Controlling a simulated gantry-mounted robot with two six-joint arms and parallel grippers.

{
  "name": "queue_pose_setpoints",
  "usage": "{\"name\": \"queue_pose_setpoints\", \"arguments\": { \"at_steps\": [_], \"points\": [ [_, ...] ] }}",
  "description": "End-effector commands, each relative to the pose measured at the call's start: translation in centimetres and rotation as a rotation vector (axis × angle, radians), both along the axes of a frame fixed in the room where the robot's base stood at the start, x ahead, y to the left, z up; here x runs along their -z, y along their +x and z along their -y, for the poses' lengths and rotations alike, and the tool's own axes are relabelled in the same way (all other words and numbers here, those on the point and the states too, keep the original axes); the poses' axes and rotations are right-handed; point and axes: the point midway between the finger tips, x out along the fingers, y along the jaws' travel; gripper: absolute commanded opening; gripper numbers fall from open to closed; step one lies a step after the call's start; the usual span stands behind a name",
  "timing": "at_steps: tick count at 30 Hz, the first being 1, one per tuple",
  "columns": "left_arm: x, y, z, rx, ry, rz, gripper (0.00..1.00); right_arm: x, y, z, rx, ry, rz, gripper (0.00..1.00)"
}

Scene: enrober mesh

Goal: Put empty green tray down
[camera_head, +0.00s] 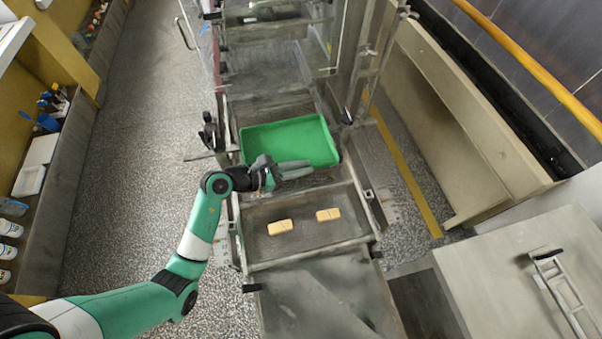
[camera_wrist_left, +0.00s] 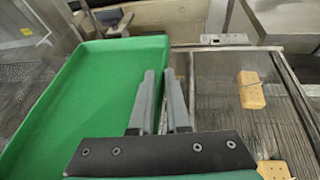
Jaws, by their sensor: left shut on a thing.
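The empty green tray (camera_head: 290,140) is over the mesh belt of the machine in the head view. It fills the left side of the left wrist view (camera_wrist_left: 75,95). My left gripper (camera_head: 300,170) is at the tray's near edge, its fingers lying along that edge. In the left wrist view the two fingers (camera_wrist_left: 165,105) are close together at the tray's right rim, shut on it. I cannot tell whether the tray's underside touches the belt. My right gripper is out of view.
Two yellowish blocks, one left (camera_head: 280,227) and one right (camera_head: 328,214), lie on the near mesh section (camera_head: 300,245). A metal table (camera_head: 520,270) with a small rack (camera_head: 560,290) is at right. A shelf with bottles (camera_head: 10,228) runs along the left. The floor between is clear.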

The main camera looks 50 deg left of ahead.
Motion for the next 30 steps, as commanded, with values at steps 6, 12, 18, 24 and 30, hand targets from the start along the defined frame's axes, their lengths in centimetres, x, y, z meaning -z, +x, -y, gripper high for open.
{"name": "queue_pose_setpoints", "arguments": {
  "at_steps": [6,12,18,24,30],
  "points": [
    [3.6,0.0,0.0,0.0,-0.001,-0.003,0.0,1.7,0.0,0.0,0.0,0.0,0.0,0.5],
    [3.4,0.0,0.0,0.0,-0.001,0.0,0.0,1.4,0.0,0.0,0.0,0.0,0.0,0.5],
    [3.7,0.0,0.0,0.0,-0.002,-0.002,0.25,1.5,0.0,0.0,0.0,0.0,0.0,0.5],
    [3.7,0.0,0.0,0.0,-0.002,-0.002,0.44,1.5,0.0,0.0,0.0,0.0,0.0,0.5],
    [3.6,0.0,0.0,0.0,-0.001,-0.001,0.44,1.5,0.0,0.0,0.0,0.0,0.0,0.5]
  ]
}}
